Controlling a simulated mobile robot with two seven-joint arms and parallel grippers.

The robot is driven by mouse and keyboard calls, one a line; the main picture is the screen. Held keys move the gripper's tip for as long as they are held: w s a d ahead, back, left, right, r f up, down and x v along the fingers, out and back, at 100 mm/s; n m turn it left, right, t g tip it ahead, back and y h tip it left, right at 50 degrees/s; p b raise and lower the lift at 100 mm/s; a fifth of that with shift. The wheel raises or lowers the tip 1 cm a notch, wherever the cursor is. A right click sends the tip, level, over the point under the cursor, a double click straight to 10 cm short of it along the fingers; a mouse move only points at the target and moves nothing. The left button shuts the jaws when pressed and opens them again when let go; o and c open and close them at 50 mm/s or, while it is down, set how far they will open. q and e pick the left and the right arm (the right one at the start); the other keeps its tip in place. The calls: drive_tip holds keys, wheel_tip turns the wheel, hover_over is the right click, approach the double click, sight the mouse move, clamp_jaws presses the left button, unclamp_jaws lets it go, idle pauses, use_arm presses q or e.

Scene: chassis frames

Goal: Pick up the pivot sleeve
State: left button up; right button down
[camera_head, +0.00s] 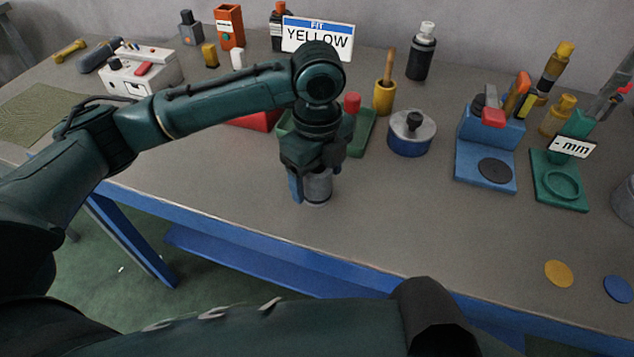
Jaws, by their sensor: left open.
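A short grey metal cylinder (318,188), which looks like the pivot sleeve, stands upright on the bench near its front edge. My left gripper (311,188) points down right at it, with a blue finger at its left side. The gripper body covers the sleeve's top. My right gripper is not in view.
Blue (486,180) and green (560,197) fixtures stand to the right. The bench front between sleeve and discs (559,273) is clear.

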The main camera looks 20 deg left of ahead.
use_arm(q)
drive_tip(key=shift+f, duration=1.35)
drive_tip(key=shift+c, duration=0.4)
drive_tip(key=c, duration=1.1)
drive_tip(key=shift+r, duration=0.1)
